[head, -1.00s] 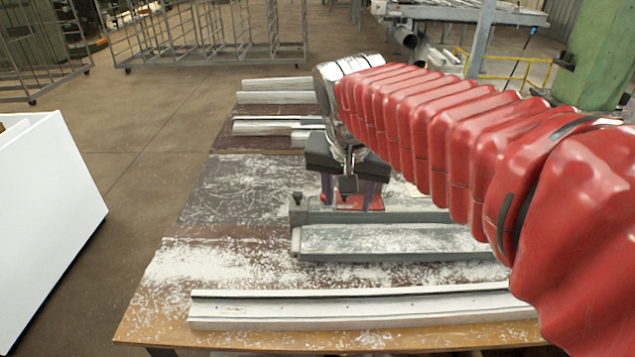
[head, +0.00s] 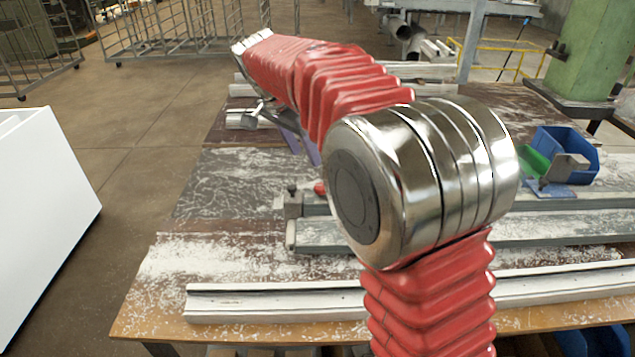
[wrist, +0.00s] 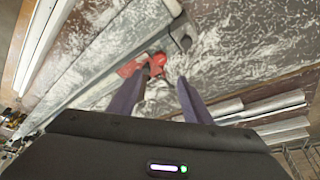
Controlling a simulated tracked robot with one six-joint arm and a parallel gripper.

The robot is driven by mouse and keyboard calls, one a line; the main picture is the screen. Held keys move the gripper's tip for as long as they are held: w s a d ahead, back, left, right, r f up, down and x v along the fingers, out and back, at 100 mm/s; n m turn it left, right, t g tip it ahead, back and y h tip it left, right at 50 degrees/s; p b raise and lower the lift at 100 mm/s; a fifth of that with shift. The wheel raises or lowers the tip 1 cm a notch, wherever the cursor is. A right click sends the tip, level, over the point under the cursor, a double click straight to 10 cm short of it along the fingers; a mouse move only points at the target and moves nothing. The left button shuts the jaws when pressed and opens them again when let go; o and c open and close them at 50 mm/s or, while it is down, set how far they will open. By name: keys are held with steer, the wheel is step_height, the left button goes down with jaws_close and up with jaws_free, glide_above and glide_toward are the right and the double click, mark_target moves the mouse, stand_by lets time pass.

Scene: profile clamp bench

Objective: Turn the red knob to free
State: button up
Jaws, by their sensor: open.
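The red knob (wrist: 157,63) shows in the wrist view, beside a red block (wrist: 131,67) on the grey clamp rail (wrist: 103,68). In the head view only a small red part (head: 319,188) shows beside the clamp's end; my arm hides the rest. My gripper (wrist: 162,78) has two purple fingers, apart with nothing between them. The knob lies beyond the fingertips in the wrist view, roughly between their lines. In the head view my gripper (head: 303,152) is partly hidden by my arm, up and left of the red part. I cannot tell which way the knob is turned.
A white profile (head: 275,303) lies along the bench's front edge. More profiles (wrist: 262,110) lie at the back. A blue bin (head: 572,150) and a green bin (head: 532,160) stand at the right. The dusty bench top (head: 230,190) left of the clamp is clear.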

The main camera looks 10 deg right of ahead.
mark_target(319, 187)
steer(key=shift+w+f, duration=0.1)
stand_by(0.3)
steer(key=x, duration=1.3)
steer(key=shift+w+d+f, duration=0.1)
steer(key=shift+d+f, duration=0.1)
steer(key=shift+f, duration=0.05)
steer(key=shift+c, duration=0.2)
